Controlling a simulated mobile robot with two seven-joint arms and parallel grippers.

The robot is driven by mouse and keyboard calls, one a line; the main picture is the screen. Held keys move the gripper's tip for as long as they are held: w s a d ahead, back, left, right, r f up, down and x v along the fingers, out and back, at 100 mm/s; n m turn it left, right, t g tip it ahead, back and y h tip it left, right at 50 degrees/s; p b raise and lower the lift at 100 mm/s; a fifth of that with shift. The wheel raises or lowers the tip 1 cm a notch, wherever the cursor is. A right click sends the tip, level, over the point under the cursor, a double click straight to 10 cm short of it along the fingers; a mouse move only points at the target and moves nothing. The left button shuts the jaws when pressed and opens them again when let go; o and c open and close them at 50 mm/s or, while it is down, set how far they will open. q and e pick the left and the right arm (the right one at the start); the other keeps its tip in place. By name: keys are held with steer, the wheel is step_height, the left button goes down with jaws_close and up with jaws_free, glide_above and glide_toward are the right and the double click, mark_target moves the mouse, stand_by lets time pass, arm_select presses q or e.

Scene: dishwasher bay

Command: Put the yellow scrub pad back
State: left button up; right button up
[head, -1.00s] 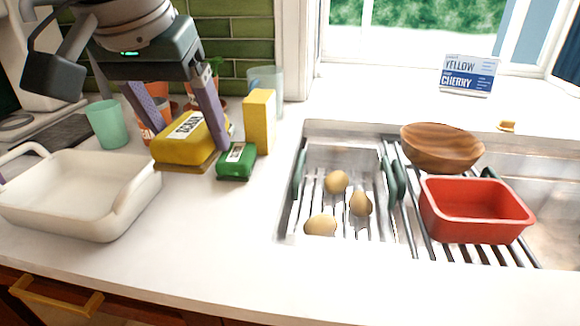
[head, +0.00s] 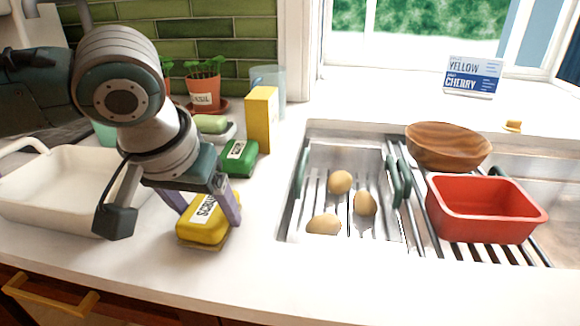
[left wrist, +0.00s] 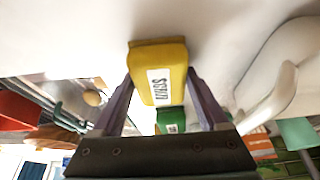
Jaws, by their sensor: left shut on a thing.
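The yellow scrub pad (head: 203,234) has a white label reading SCRUB. My left gripper (head: 210,208) is shut on it, with one purple finger on each side, over the counter in front of the green box. The pad also shows between the fingers in the left wrist view (left wrist: 158,62). I cannot tell whether its underside touches the counter. My right gripper is not in view.
A white baking dish (head: 60,215) stands left, partly behind my arm. A green box (head: 238,160), an upright yellow box (head: 262,118), green soap (head: 211,124) and a potted plant (head: 203,92) stand behind. The sink at right holds potatoes (head: 340,181); a red tub (head: 485,210) and wooden bowl (head: 447,148) sit over it.

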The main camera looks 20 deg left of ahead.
arm_select(q)
steer(key=o, duration=1.2)
steer(key=shift+f, duration=0.1)
steer(key=p+v, duration=0.3)
steer(key=v, duration=0.9)
steer(key=s+d+f+m+h, duration=0.3)
steer(key=s+d+f+m, duration=0.15)
steer(key=d, duration=0.35)
steer(key=s+a+f+y, duration=0.1)
steer(key=s+a+f, duration=0.2)
steer(key=s, duration=0.8)
step_height(320, 180, down, 2)
steer(key=shift+a+f+g+y, duration=0.1)
steer(key=shift+a+g+y, duration=0.05)
steer(key=shift+g+y, duration=0.2)
steer(key=shift+s, duration=0.1)
